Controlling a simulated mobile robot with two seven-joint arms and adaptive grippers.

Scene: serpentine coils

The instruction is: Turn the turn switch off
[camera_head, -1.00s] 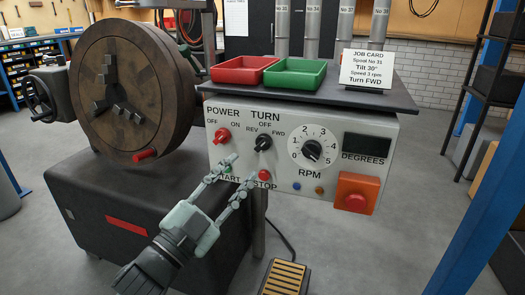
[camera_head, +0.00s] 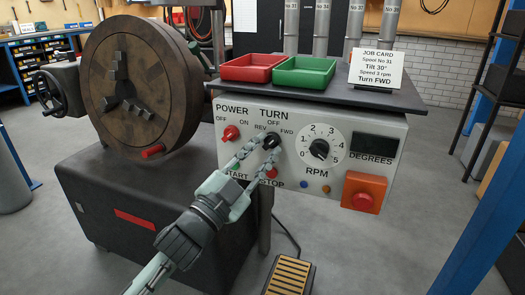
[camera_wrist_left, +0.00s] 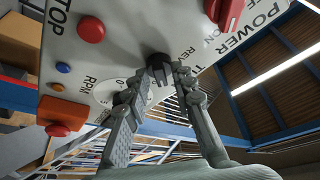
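The turn switch is a black knob (camera_head: 271,141) under the TURN label, between REV and FWD, on the grey control panel (camera_head: 232,171). In the left wrist view the knob (camera_wrist_left: 159,66) lies between my left fingertips, with no clear gap on either side. My left gripper (camera_head: 268,150) comes from the lower left and appears shut on the knob; its tips also show in the left wrist view (camera_wrist_left: 160,76). The fingers hide part of the knob, so its exact pointing is hard to read. My right gripper is not in view.
A red power switch (camera_head: 231,133) is left of the knob. Green start and red stop (camera_head: 271,172) buttons lie just below, close to my fingers. The RPM dial (camera_head: 319,149) and red emergency button (camera_head: 363,202) are to the right. Red and green trays (camera_head: 303,85) sit above.

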